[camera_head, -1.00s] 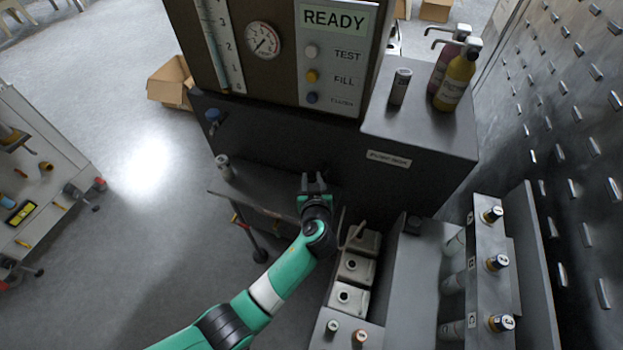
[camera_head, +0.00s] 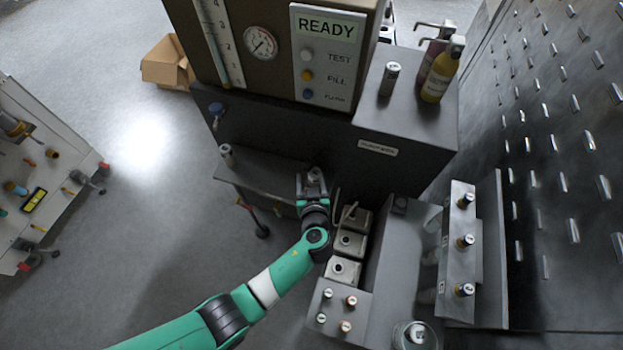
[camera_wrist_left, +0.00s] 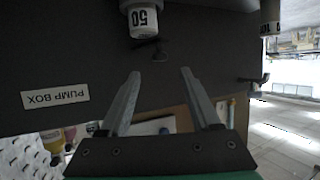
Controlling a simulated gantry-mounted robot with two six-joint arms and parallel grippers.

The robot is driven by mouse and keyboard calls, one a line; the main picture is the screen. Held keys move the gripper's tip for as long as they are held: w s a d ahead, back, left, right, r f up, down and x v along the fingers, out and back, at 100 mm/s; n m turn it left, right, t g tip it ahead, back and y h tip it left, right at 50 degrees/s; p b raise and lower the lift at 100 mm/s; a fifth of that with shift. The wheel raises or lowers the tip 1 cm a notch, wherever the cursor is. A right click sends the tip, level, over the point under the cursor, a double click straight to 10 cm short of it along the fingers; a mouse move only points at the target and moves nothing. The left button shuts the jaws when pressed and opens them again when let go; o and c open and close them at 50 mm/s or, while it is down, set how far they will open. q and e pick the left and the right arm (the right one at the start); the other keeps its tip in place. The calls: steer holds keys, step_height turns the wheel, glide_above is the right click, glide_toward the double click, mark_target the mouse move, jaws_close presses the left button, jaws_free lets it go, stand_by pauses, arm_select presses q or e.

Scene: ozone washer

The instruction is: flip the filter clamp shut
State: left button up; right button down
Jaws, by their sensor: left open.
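My left gripper (camera_head: 312,180) is open at the right end of the dark shelf, in front of the machine's dark lower box. In the left wrist view, its two grey fingers (camera_wrist_left: 160,74) stand apart with nothing held between them. A white-ended cylinder marked 50 (camera_wrist_left: 143,22) shows beyond the fingertips, and a small dark piece (camera_wrist_left: 158,52) sits beside it, just past the gap. I cannot tell whether that piece is the filter clamp. No filter clamp can be made out clearly in the head view. My right gripper is not in view.
The dark shelf (camera_head: 255,175) lies left of my gripper. Pale square blocks (camera_head: 350,243) stand in a row just right of my wrist. A rack (camera_head: 459,240) holds capped cylinders farther right. Bottles (camera_head: 437,70) stand on the pump box (camera_head: 405,125). Open floor lies left.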

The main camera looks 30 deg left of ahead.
arm_select(q)
steer(key=p+v, duration=0.5)
steer(key=p, duration=0.1)
steer(key=shift+p, duration=0.35)
